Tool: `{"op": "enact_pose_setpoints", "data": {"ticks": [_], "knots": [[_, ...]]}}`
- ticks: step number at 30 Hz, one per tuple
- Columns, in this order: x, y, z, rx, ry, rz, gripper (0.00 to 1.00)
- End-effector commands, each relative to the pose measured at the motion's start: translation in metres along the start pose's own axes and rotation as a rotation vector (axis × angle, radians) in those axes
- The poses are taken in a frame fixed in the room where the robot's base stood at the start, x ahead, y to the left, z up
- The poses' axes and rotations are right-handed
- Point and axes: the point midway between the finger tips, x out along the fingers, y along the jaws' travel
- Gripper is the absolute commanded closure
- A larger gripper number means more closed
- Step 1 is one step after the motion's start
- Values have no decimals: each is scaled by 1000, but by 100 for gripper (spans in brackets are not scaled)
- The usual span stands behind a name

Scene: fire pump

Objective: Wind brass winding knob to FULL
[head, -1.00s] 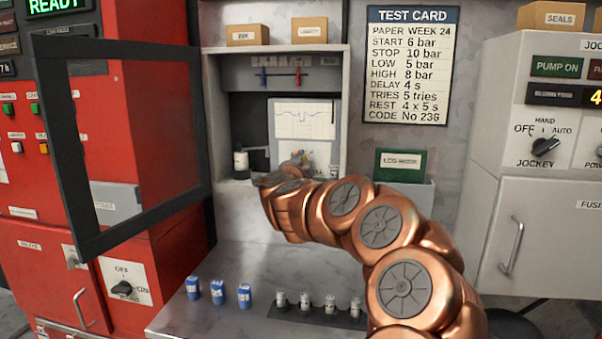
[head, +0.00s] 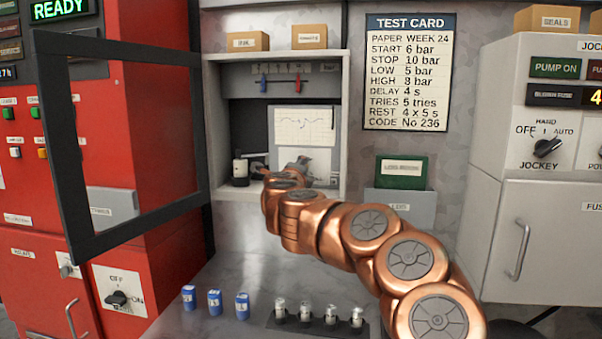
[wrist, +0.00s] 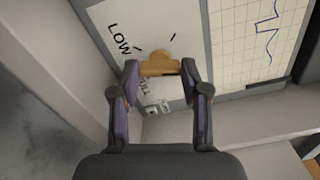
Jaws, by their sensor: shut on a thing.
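The brass winding knob (wrist: 159,66) sits on a pale plate (wrist: 112,17) in the wrist view, with the word LOW and short dark tick marks beside it. My gripper (wrist: 160,70) has one finger at each end of the knob's bar and is shut on it. In the head view my gripper (head: 300,165) reaches into the open recorder cabinet (head: 345,120), and my wrist hides the knob. The chart paper (head: 304,124) with its dark trace is above my gripper; it also shows at the upper right of the wrist view (wrist: 250,45).
The black-framed cabinet door (head: 50,150) stands open at left. A small white-topped bottle (head: 240,168) stands inside at left. Blue containers (head: 214,302) and several small clear-topped items (head: 305,312) stand on the counter below my arm. A green box (head: 402,170) is at right.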

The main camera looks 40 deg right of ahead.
Motion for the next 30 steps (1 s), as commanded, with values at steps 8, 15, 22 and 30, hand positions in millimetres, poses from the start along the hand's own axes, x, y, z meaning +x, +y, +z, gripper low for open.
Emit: {"op": "enact_pose_setpoints", "data": {"ticks": [8,15,22,30], "knots": [[0,2,1,1,-1,4,89],[0,1,0,1,-1,3,34],[0,0,0,0,0,1,29],[-7,0,0,2,1,0,29]]}}
